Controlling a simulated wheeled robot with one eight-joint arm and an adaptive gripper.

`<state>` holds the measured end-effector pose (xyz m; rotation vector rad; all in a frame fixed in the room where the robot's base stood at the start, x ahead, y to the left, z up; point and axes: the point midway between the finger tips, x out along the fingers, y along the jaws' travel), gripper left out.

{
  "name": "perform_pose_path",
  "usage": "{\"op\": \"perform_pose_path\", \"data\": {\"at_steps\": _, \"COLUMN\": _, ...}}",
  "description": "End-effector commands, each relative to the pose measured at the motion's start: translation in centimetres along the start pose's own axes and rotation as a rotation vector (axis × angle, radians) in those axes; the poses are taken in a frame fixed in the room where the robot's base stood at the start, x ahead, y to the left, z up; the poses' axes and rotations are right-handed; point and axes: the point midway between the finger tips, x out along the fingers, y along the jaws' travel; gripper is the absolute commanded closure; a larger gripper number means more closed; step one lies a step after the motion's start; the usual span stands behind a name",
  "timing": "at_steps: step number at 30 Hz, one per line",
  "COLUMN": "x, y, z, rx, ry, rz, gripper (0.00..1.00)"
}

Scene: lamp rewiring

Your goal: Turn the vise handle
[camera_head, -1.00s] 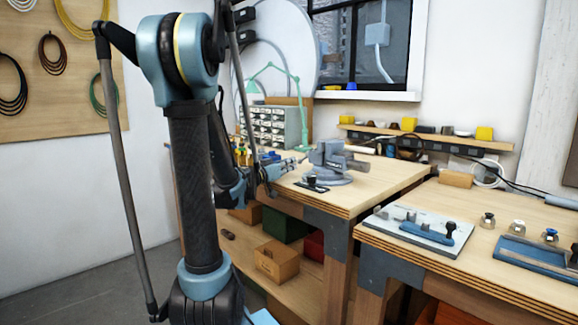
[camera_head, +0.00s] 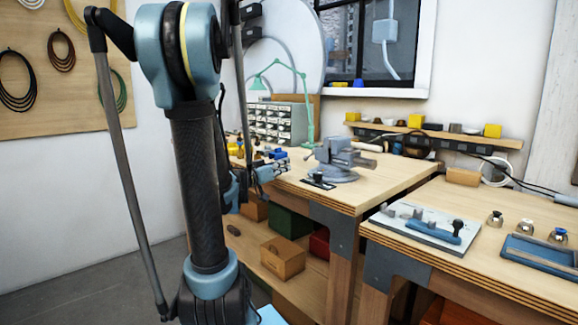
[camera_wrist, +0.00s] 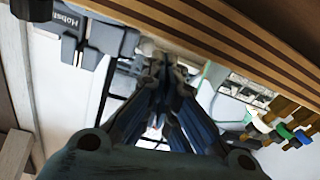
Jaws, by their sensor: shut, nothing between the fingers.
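The grey-blue bench vise (camera_head: 340,160) stands near the front edge of the left workbench. In the wrist view, part of the vise (camera_wrist: 105,38) with lettering shows at upper left. I cannot pick out its handle clearly in either view. My gripper (camera_head: 284,167) is left of the vise in the head view, apart from it and partly hidden behind my arm. In the wrist view my gripper (camera_wrist: 160,68) has its fingers drawn together at the tips, with nothing held. The tips are beside the vise, not visibly touching it.
The left workbench (camera_head: 400,176) has a layered edge, which crosses the wrist view close to the fingers. A small black plate (camera_head: 318,181) lies before the vise. A drawer cabinet (camera_head: 277,122) and green lamp (camera_head: 304,95) stand behind. Coloured-handled tools (camera_wrist: 283,128) show right.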

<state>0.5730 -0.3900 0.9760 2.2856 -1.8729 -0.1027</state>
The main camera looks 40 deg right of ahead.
Motion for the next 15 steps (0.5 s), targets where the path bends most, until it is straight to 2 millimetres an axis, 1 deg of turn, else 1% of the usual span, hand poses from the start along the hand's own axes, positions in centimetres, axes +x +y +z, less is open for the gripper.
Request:
{"op": "perform_pose_path", "data": {"at_steps": 1, "x": -0.8, "y": -0.1, "z": 0.0, "rx": 0.000, "ry": 0.000, "rz": -0.002, "gripper": 1.00}}
{"op": "perform_pose_path", "data": {"at_steps": 6, "x": -2.8, "y": -0.1, "z": 0.0, "rx": 0.000, "ry": 0.000, "rz": -0.003, "gripper": 1.00}}
{"op": "perform_pose_path", "data": {"at_steps": 12, "x": -4.4, "y": -0.2, "z": 0.0, "rx": -0.001, "ry": 0.000, "rz": -0.002, "gripper": 1.00}}
{"op": "perform_pose_path", "data": {"at_steps": 15, "x": -4.9, "y": -0.1, "z": 0.1, "rx": -0.001, "ry": 0.000, "rz": 0.000, "gripper": 1.00}}
